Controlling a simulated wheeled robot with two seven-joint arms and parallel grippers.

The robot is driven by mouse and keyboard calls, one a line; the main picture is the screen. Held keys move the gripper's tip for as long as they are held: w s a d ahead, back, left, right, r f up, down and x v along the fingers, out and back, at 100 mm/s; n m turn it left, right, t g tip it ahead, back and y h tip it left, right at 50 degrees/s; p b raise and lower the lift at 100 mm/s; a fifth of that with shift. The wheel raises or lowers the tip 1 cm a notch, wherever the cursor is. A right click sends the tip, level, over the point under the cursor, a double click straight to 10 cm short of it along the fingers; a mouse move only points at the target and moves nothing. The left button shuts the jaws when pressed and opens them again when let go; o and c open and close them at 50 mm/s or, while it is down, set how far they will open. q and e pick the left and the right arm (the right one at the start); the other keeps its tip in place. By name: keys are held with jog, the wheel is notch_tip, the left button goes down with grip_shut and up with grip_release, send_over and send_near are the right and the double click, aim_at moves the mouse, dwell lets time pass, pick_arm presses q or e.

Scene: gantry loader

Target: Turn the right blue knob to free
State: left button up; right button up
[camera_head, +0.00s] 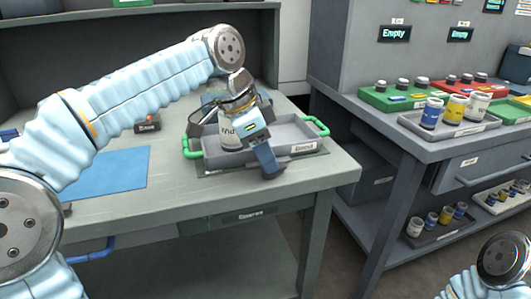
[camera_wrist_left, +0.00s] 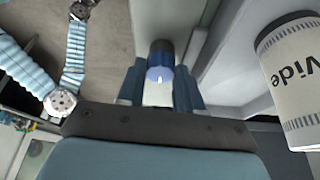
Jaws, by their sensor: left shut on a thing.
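No blue knob can be made out in either view. My left gripper (camera_head: 268,167) points down over the front edge of the grey tray on the left bench. In the left wrist view its fingers (camera_wrist_left: 160,92) are shut on a small blue-and-white cylinder (camera_wrist_left: 159,72), which looks like a vial. In the head view the fingers mostly hide this cylinder. My right gripper is out of view; only part of my right arm shows at the lower right.
The grey tray (camera_head: 294,150) has green handles and holds a white labelled can (camera_head: 231,133), also large in the wrist view (camera_wrist_left: 292,85). A blue mat (camera_head: 112,170) lies left. The right bench carries a vial tray (camera_head: 480,130) and colored racks beneath two "Empty" signs (camera_head: 394,34).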

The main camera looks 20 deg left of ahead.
pick_arm(q)
jog(key=shift+m+g, duration=0.3)
jog(key=shift+m, duration=0.3)
jog(key=o, duration=1)
jog(key=shift+o, duration=0.2)
jog(key=shift+r, duration=0.1)
jog(key=v, duration=1.3)
jog(key=shift+a+r, duration=0.25)
jog(key=shift+a, duration=0.05)
